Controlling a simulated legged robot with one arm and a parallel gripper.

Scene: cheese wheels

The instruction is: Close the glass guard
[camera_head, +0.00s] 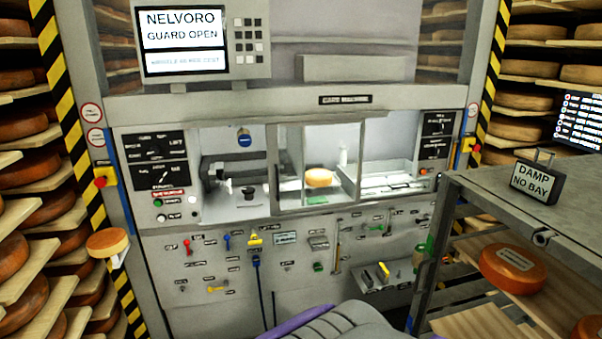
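The glass guard (320,165) appears to be the framed clear panel at the middle of the machine's front window; its exact edges are hard to make out. The screen (181,38) above reads "GUARD OPEN". The left part of the window shows a work space with a small dark fitting (249,192). A yellow cheese wheel (319,178) sits inside, behind or beside the panel. My gripper is not seen. A grey, ribbed part with a purple edge at the bottom centre looks like my own body.
Tools hang on the panel (215,255) below the window. Cheese shelves line both sides. A cheese wheel (108,242) sits on a white support at left.

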